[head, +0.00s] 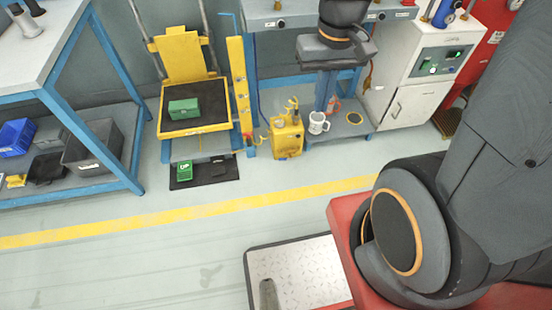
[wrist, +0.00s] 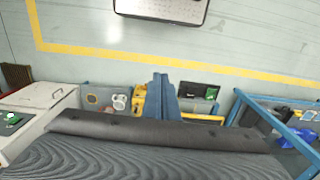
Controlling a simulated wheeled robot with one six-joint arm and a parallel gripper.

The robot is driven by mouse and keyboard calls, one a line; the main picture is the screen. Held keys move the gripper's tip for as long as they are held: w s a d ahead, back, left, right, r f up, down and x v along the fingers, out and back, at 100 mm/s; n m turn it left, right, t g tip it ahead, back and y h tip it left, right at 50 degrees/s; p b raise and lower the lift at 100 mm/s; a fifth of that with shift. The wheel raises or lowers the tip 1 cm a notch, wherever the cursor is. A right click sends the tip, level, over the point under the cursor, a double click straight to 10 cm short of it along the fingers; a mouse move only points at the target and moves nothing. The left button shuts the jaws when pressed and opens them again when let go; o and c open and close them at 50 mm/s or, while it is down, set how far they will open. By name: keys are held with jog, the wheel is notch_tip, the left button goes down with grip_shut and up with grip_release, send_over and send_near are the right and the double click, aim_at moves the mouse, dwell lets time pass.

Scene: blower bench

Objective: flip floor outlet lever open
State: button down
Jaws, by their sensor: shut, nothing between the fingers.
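A squat yellow unit with upright pipe-like parts (head: 287,138) stands on the floor by the bench. It may be the floor outlet; I cannot make out its lever. It shows small in the wrist view (wrist: 138,101). My gripper (head: 323,106) hangs above and to the right of it in the head view, its fingers pointing down, shut and empty. The fingers also show in the wrist view (wrist: 160,78). A small red part (head: 334,104) shows beside the fingertips; I cannot tell what it is.
A white mug (head: 318,123) stands right of the yellow unit, under my fingers in the picture. A yellow lift cart (head: 195,127) carries a green box (head: 183,109). A green UP pedal (head: 185,171) lies in front. A white cabinet (head: 408,108) is right; the floor ahead is clear.

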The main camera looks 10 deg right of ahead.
jog(key=w+d+f+y+b, duration=0.1)
jog(key=w+f+b, duration=0.85)
jog(key=f, duration=0.45)
jog(key=w+f+b, duration=0.8)
jog(key=w+f, duration=0.2)
jog(key=f, duration=0.3)
jog(key=y+b, duration=0.1)
jog(key=b, duration=1.4)
send_near(283, 159)
jog(key=b+x, duration=0.6)
jog(key=shift+w+f+b, duration=0.15)
jog(key=shift+b, duration=0.15)
jog(key=shift+a, duration=0.1)
